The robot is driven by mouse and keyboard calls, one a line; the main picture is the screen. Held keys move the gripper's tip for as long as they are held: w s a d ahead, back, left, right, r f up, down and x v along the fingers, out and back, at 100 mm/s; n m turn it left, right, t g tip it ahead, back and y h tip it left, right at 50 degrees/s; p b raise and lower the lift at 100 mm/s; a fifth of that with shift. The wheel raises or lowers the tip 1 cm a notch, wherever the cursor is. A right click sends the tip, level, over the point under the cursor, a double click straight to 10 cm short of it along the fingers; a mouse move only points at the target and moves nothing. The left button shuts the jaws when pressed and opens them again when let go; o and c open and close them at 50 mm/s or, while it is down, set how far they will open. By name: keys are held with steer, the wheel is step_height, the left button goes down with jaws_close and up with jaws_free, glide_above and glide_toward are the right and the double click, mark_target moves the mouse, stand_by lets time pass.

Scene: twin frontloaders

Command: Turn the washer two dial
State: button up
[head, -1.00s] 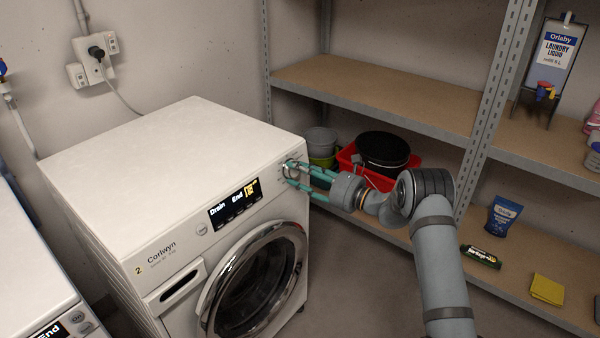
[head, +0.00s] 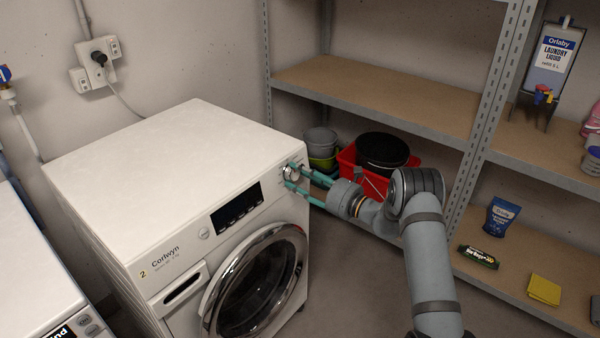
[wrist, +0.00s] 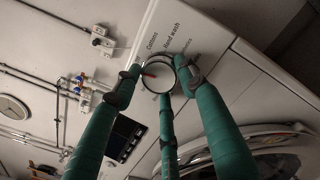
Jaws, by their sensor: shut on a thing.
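Washer two (head: 150,170) is a white front-loader marked "2" and "Corlwyn". Its round silver dial (head: 291,173) sits at the right end of the control panel. My gripper (head: 289,178), with teal fingers, is shut on the dial from the front right. In the wrist view the dial (wrist: 158,75) has a pale face with a red mark, and the fingers close around its rim. Labels such as "Cottons" and "Hand wash" surround it; others are partly hidden by the fingers. The washer's display (head: 237,208) is dark.
The round door (head: 255,280) below the panel is shut. Another white machine (head: 30,270) stands at the left. Shelving (head: 400,110) lies behind and to the right, with a red tub (head: 347,165) and black pot (head: 382,150) near my gripper. Bare floor lies in front.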

steer(key=shift+w+d+r+m+t+p, duration=0.15)
steer(key=shift+m+p, duration=0.1)
steer(key=shift+m, duration=0.2)
steer(key=shift+s+a+m+t+p, duration=0.1)
steer(key=shift+m+p, duration=0.1)
steer(key=shift+m, duration=0.3)
steer(key=shift+w+d+r+m+t+p, duration=0.15)
steer(key=shift+m+p, duration=0.1)
steer(key=shift+m, duration=0.2)
steer(key=shift+s+a+f, duration=0.1)
steer(key=o, duration=1.1)
steer(key=shift+f+h, duration=0.15)
steer(key=shift+h, duration=0.15)
steer(key=shift+o, duration=0.2)
steer(key=shift+s, duration=0.1)
steer(key=v, duration=1.2)
